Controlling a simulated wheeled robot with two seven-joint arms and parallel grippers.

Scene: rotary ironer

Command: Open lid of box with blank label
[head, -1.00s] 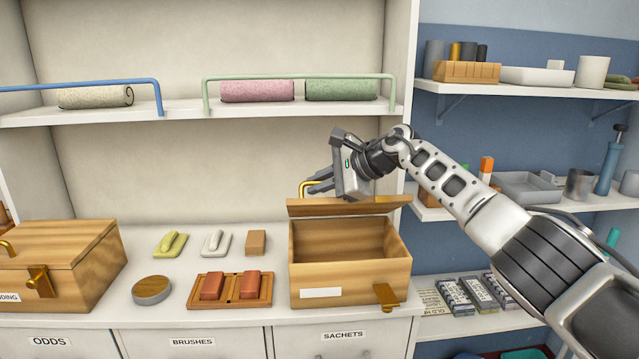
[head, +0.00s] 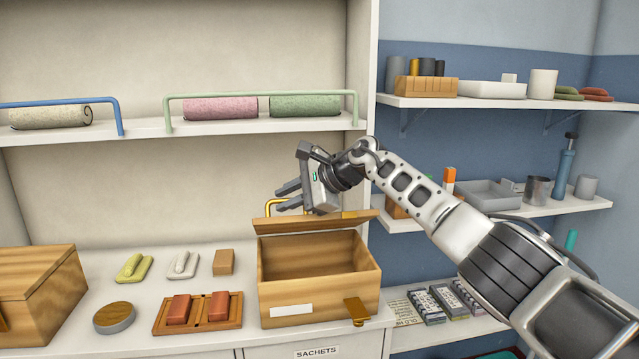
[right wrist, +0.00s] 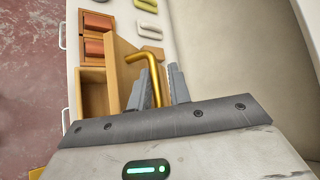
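The box with the blank label (head: 291,311) is a light wooden box on the counter. Its lid (head: 318,224) stands raised at the back, and the empty-looking inside shows. A brass clasp (head: 356,311) hangs at the front right corner. My right gripper (head: 287,197) is above the lid's left part. Its fingers are spread either side of the lid's brass handle (right wrist: 150,62), with gaps visible in the right wrist view (right wrist: 158,88). The handle also shows in the head view (head: 268,206). My left gripper is out of view.
A second wooden box (head: 40,290) is at the left. A shelf with rolled towels (head: 220,108) is above. Stocked shelves (head: 470,102) are at the right.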

